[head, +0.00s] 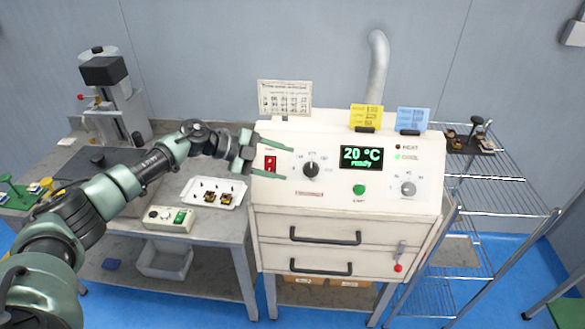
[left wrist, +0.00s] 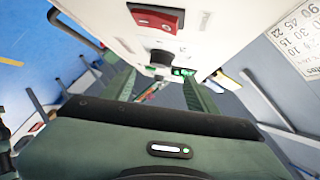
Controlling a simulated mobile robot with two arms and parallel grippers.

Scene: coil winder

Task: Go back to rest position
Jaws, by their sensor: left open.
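My left gripper (head: 275,162) is open and empty in the head view, close in front of the control panel of a white oven-like machine (head: 350,230). Its fingers are spread around the area of the red switch (head: 270,164) and left of the black knob (head: 311,169). In the left wrist view the two open fingers (left wrist: 158,92) point along the panel, with the red switch (left wrist: 156,18) and the knob (left wrist: 161,57) beyond them. I cannot tell whether a finger touches the panel. The display (head: 362,157) reads 20 °C ready. My right gripper is not in view.
A winder-like machine (head: 110,95) stands behind. A wire shelf (head: 490,190) stands right of the oven.

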